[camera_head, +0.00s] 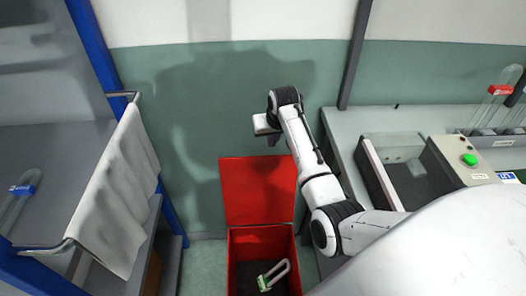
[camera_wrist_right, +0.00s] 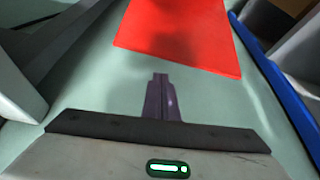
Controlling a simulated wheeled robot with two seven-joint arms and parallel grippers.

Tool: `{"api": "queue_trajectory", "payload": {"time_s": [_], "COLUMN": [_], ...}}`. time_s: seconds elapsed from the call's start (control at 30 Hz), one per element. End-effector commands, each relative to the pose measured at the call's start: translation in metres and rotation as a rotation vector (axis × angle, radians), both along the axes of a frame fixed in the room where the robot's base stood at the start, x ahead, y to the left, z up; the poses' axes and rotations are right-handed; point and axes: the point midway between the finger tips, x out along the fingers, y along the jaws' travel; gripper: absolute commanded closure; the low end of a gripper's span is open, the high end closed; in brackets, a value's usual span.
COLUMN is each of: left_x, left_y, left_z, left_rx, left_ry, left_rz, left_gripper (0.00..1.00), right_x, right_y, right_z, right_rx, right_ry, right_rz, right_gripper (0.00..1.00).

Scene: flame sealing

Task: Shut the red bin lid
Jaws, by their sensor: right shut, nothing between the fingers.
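The red bin (camera_head: 264,232) stands on the floor in the lower middle of the head view. Its red lid (camera_head: 258,190) is open and stands up behind the opening, near the green wall. The lid also shows in the right wrist view (camera_wrist_right: 180,36), beyond the fingers. My right gripper (camera_head: 272,141) is at the end of the raised right arm, above the lid's upper edge and apart from it. In the wrist view the fingers (camera_wrist_right: 160,82) are together with nothing between them. My left gripper is not in view.
Inside the bin lies a U-shaped glass piece with a green part (camera_head: 266,281). A cloth (camera_head: 115,190) hangs on a rail of the blue-framed rack at left. A grey workbench with a green-button box (camera_head: 455,160) stands at right.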

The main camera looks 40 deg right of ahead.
Motion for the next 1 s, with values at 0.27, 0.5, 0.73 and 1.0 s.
{"api": "queue_trajectory", "payload": {"time_s": [0.27, 0.5, 0.73, 1.0], "left_x": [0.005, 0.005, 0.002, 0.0], "left_y": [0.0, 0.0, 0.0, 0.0], "left_z": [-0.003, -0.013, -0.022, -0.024], "left_rx": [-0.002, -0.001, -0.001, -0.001], "left_ry": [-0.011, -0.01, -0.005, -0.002], "left_rz": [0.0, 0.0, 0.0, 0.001], "left_gripper": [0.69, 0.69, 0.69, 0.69], "right_x": [0.01, 0.025, 0.034, 0.037], "right_y": [-0.009, -0.017, -0.021, -0.022], "right_z": [-0.029, -0.065, -0.085, -0.089], "right_rx": [-0.015, -0.014, -0.013, -0.014], "right_ry": [0.0, -0.001, -0.002, -0.003], "right_rz": [-0.009, -0.008, -0.009, -0.009], "right_gripper": [1.0, 1.0, 1.0, 1.0]}}
